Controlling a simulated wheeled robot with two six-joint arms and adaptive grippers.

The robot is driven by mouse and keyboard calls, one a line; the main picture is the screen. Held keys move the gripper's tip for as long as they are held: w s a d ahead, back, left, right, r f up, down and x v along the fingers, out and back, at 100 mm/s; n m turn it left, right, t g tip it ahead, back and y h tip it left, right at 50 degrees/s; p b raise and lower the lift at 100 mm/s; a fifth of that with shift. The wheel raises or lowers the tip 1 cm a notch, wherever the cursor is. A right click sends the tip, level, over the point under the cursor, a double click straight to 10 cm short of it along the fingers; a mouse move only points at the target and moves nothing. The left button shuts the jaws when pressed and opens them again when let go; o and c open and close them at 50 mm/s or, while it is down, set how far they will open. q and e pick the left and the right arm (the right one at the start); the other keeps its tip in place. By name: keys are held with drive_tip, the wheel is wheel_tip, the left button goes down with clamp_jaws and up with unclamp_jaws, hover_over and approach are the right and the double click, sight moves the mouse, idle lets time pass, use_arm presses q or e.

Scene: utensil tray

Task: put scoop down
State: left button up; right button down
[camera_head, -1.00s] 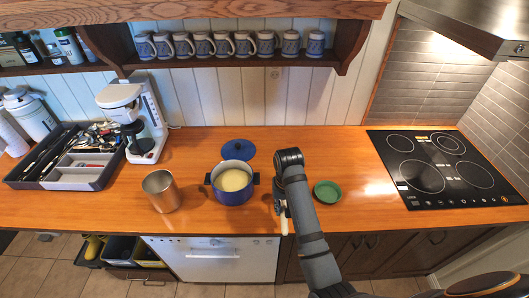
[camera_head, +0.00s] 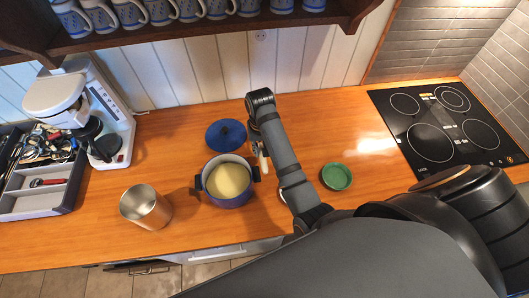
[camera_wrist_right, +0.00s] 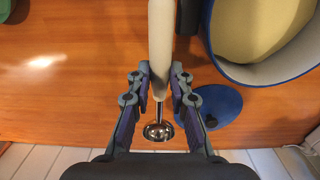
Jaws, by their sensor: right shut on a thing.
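The scoop has a long cream handle (camera_head: 263,164) and a round metal head. My right gripper (camera_head: 259,147) is beside the pot on its right, near the blue lid. In the right wrist view, its two fingers (camera_wrist_right: 160,88) are shut on the scoop's handle (camera_wrist_right: 161,35), with the metal head (camera_wrist_right: 158,131) beyond them. The head is hidden behind my gripper in the head view. I cannot tell whether the scoop touches the counter. My left gripper is not in view.
The blue pot (camera_head: 230,201) with yellowish contents stands left of my right arm. Its blue lid (camera_head: 226,135) lies behind it. A green dish (camera_head: 337,177) is to the right, a metal canister (camera_head: 146,207) to the left. A pale object (camera_head: 284,194) is partly hidden by my arm.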

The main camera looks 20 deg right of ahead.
wheel_tip(320, 180, down, 4)
drive_tip(key=shift+d+f+p, duration=0.1)
drive_tip(key=shift+p, duration=0.25)
drive_tip(key=shift+f, duration=0.1)
wheel_tip(320, 180, down, 4)
drive_tip(key=shift+p, duration=0.5)
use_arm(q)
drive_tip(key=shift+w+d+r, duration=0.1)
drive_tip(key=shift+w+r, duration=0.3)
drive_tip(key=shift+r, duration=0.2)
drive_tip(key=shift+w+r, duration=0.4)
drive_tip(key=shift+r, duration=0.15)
use_arm(e)
drive_tip(key=shift+f, duration=0.1)
drive_tip(key=c, duration=1.2)
unclamp_jaws()
